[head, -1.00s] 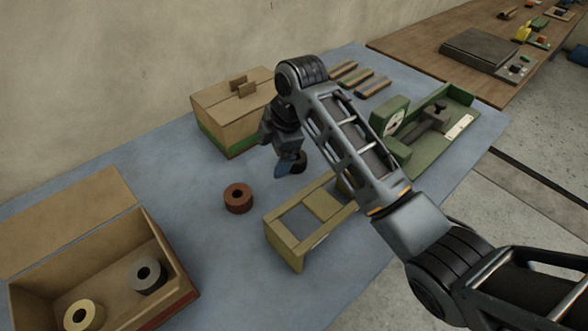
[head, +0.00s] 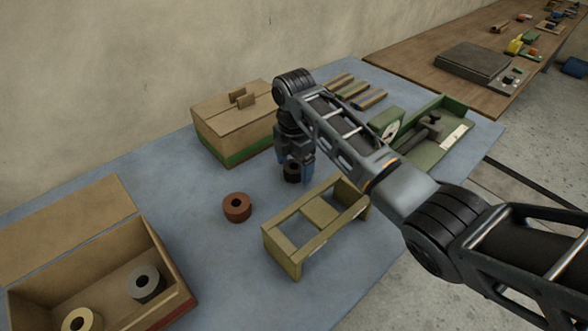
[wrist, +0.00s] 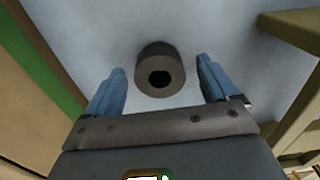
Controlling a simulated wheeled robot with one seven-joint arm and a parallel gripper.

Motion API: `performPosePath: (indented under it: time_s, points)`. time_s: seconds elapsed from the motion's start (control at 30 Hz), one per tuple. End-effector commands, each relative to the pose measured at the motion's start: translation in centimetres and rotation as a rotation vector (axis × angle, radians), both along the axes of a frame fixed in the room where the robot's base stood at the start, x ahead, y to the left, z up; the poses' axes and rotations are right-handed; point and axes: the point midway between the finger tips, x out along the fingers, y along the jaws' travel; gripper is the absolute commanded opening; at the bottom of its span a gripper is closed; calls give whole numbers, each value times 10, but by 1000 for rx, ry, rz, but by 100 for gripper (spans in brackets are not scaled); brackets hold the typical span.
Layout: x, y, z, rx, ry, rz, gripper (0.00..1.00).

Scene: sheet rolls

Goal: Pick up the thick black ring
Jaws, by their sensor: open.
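The thick black ring (head: 292,172) stands on the blue table top, between the closed wooden box and the wooden frame. In the wrist view the ring (wrist: 160,84) shows its dark hole and lies a little beyond the fingertips, roughly centred between them. My gripper (head: 295,175) points down over the ring, with its blue fingers on either side of it. In the wrist view my gripper (wrist: 161,75) is open and empty. The head view does not show clearly whether a finger touches the ring.
A brown ring (head: 237,208) stands to the left. The wooden frame (head: 282,250) is close at the front right, and the closed box with a green band (head: 232,155) is behind. An open box (head: 165,262) holds a grey ring (head: 146,284) and a cream ring (head: 82,322).

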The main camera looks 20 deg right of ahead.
Motion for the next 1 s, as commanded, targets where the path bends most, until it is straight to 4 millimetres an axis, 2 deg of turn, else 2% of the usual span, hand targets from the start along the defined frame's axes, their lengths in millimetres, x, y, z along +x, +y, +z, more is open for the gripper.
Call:
performPosePath:
  time_s: [0.1,0.33,0.9,1.0]
  points:
    - [0,0,-7,0,0,0,87]
    - [0,0,-8,-1,-1,0,87]
    - [0,0,-8,0,-1,0,33]
    - [0,0,-8,-1,-1,0,26]
